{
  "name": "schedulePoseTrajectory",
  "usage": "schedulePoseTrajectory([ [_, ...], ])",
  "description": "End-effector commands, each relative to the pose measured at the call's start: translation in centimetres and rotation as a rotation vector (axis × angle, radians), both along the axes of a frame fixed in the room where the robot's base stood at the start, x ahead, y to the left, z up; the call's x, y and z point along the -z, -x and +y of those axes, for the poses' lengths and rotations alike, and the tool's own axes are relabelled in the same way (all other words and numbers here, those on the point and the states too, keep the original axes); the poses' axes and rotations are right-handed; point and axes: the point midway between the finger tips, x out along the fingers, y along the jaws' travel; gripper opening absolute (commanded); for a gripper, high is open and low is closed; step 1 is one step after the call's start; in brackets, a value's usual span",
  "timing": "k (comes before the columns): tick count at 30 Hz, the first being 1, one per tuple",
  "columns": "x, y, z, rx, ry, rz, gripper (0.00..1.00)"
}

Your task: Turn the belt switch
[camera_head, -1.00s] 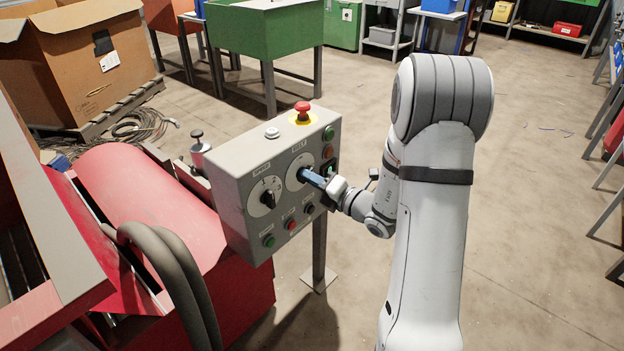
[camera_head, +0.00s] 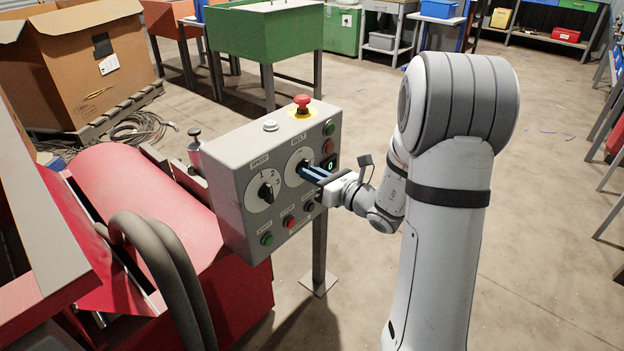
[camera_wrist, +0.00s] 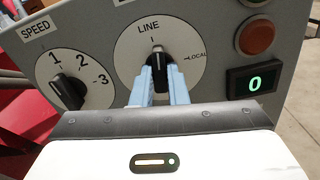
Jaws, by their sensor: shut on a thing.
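The belt switch (camera_wrist: 158,68) is a black knob on a round white dial marked LINE at the top and LOCAL at the right. In the wrist view its pointer is upright, towards LINE. The dial (camera_head: 299,160) is on the right part of the grey control box's front in the head view. My gripper (camera_wrist: 157,88) has its blue fingers on either side of the knob, shut on it. In the head view my gripper (camera_head: 312,174) reaches the dial from the right, and the fingers hide most of the knob.
The control box (camera_head: 228,172) also bears a speed dial (camera_head: 258,189), a red emergency button (camera_head: 302,104), several small push buttons and a display (camera_wrist: 254,81) reading 0. A red machine (camera_head: 130,195) stands left. Open floor (camera_head: 540,200) lies to the right.

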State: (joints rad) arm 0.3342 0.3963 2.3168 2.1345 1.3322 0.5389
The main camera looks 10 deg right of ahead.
Motion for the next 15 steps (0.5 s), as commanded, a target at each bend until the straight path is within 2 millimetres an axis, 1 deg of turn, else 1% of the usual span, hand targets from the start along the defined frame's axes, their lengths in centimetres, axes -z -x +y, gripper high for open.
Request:
schedulePoseTrajectory([
  [1, 0.42, 0.09, 0.04, -0.001, 0.026, -0.015, 0.0],
  [9, 0.35, 0.09, 0.02, -0.001, 0.124, -0.084, 0.0],
  [15, 0.29, 0.1, 0.02, -0.001, 0.154, -0.106, 0.0],
])
